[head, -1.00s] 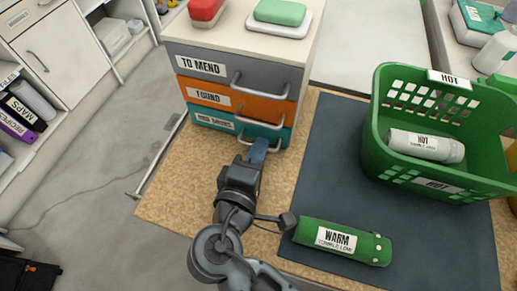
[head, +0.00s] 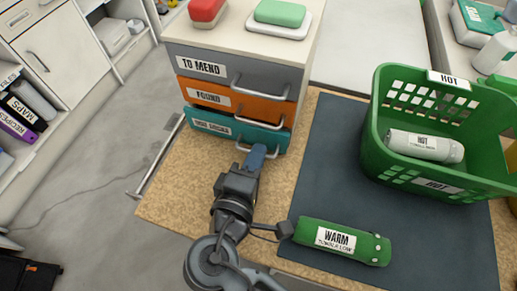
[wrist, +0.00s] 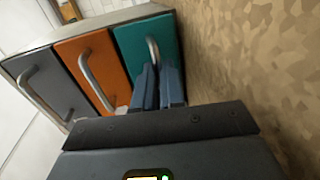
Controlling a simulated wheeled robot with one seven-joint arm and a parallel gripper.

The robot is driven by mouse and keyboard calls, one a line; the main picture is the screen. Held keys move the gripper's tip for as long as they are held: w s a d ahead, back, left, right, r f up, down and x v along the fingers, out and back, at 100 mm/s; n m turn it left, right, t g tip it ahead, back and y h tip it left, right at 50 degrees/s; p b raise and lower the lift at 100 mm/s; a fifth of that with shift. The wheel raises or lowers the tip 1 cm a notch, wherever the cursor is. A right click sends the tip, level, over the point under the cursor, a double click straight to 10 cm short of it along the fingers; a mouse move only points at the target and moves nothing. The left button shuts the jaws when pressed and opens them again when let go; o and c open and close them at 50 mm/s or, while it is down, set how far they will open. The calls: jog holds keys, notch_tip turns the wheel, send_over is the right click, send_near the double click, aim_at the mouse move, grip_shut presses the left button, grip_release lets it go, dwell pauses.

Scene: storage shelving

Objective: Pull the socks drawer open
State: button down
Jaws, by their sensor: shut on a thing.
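The socks drawer (head: 220,128) is the teal bottom drawer of a small three-drawer unit. Its white label is small and blurred but seems to read ODD SOCKS. It stands out a little past the drawers above it. My gripper (head: 256,152) is shut on its metal bar handle (head: 272,153), low in front of the unit. In the wrist view, the blue-grey fingers of my gripper (wrist: 161,85) meet the handle (wrist: 153,50) on the teal drawer front (wrist: 140,38). The fingers partly hide the handle and the drawer front.
Above are the orange FOUND drawer (head: 215,97) and the grey TO MEND drawer (head: 215,69), both shut. A green WARM bottle (head: 365,246) lies right of my arm, on a dark mat (head: 325,180). A green HOT basket (head: 375,140) stands further right. The tan worktop (head: 175,185) at left is clear.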

jog(key=v, duration=0.4)
jog(key=f+p+v, duration=0.1)
jog(key=v, duration=0.2)
jog(key=f+v, duration=0.1)
jog(key=v, duration=0.3)
jog(key=shift+s+a+f+p, duration=0.2)
jog(key=shift+s+p, duration=0.2)
jog(key=shift+s, duration=0.2)
jog(key=c, duration=1.2)
grip_release()
jog(key=shift+c, duration=0.2)
jog(key=v, duration=0.7)
jog(key=shift+s+b, duration=0.35)
jog(key=shift+a, duration=0.1)
